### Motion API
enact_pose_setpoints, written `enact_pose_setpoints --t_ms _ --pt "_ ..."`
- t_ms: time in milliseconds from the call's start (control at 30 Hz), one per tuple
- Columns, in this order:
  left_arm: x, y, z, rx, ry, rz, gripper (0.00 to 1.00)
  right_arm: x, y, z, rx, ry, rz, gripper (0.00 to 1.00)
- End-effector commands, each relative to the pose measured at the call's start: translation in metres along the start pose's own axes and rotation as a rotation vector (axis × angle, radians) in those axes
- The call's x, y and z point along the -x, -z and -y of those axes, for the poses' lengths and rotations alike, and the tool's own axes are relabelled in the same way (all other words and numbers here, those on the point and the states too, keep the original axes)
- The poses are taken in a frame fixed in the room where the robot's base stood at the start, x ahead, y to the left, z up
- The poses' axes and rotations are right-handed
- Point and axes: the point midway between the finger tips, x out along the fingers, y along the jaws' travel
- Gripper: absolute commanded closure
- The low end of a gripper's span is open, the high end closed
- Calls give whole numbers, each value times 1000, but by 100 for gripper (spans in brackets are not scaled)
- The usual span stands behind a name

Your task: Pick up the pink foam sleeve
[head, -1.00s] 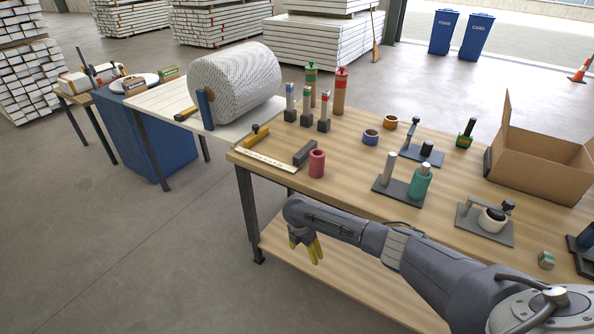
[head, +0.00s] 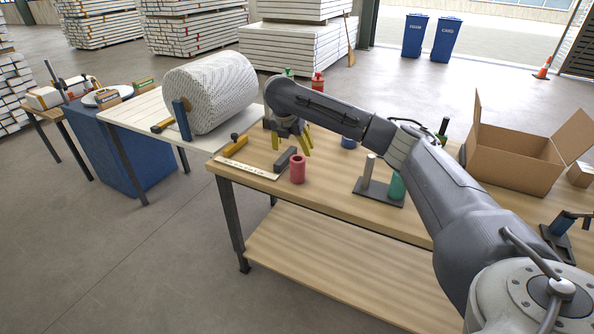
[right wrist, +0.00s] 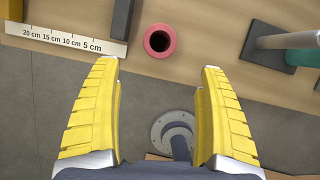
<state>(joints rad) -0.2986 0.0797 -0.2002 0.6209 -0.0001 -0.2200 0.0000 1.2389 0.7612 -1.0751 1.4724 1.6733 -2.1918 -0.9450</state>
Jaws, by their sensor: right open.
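The pink foam sleeve (head: 298,170) stands upright near the front left edge of the wooden table, beside a dark grey block. In the right wrist view the sleeve (right wrist: 160,40) shows from above as a ring with a dark hole, ahead of the fingertips and between their lines. My right gripper (head: 292,143) has yellow fingers and hangs above the table, above and a little behind the sleeve in the head view. Its fingers (right wrist: 160,65) are wide apart with nothing between them. My left gripper does not show.
A ruler strip (head: 246,169) and dark grey block (head: 285,159) lie left of the sleeve. A grey post on a base (head: 367,171) and a teal cylinder (head: 397,187) stand right. A cardboard box (head: 510,157) is farther right. My right arm hides several bottles behind.

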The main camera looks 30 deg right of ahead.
Motion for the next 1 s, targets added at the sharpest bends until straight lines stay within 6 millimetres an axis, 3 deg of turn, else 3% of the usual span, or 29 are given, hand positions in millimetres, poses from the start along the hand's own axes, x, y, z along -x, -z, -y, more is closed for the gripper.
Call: enact_pose_setpoints --t_ms 500,1000 --pt "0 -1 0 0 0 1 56 -90 1 0 -1 3 -2 23" --pt "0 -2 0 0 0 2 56 -125 3 0 1 3 -2 23"
